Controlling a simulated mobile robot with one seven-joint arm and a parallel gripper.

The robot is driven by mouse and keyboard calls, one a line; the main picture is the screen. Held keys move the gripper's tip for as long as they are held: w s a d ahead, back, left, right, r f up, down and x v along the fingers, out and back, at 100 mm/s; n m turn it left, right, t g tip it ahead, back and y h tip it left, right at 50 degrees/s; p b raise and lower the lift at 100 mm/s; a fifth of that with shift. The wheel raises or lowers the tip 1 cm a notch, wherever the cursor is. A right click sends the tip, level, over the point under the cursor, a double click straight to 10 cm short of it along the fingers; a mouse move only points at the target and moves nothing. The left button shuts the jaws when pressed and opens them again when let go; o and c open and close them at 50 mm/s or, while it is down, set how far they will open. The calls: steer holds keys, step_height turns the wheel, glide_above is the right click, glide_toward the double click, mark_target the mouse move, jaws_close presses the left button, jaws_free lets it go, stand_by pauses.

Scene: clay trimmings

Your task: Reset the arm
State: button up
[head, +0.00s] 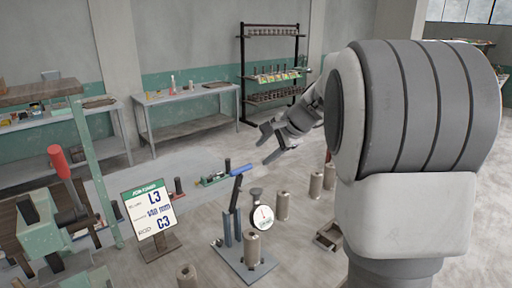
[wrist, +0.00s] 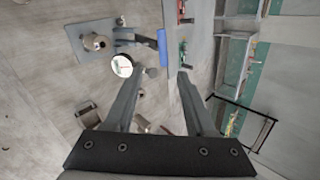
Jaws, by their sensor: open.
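My gripper (head: 270,142) hangs in the air in the middle of the head view, in front of the far work tables. Its two fingers are apart with nothing between them. In the wrist view my gripper (wrist: 166,78) also shows open, with its two dark fingers spread over the distant scene. My arm's large grey and white links fill the right side of the head view and hide what is behind them.
Several tan cylinders (head: 282,206) stand nearby. A sign (head: 150,210) reading L3 and C3 is at left. A grey table (head: 190,108) and a black rack (head: 243,75) stand at the back.

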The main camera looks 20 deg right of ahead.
steer(key=s+a+n+g+b, duration=0.1)
steer(key=s+a+n, duration=0.3)
steer(key=s, duration=0.4)
steer(key=s+a+n+g, duration=0.1)
steer(key=s+a+n, duration=0.35)
steer(key=s, duration=0.35)
steer(key=s+f+n+h, duration=0.1)
steer(key=s+f+n, duration=0.1)
steer(key=s, duration=0.3)
steer(key=s+a+f+n+h, duration=0.1)
steer(key=s+n, duration=0.2)
steer(key=s, duration=0.2)
steer(key=s+f+n+h+b, duration=0.1)
steer(key=s+f+n, duration=0.1)
steer(key=s, duration=0.4)
steer(key=shift+a+f, duration=0.3)
steer(key=shift+f, duration=0.05)
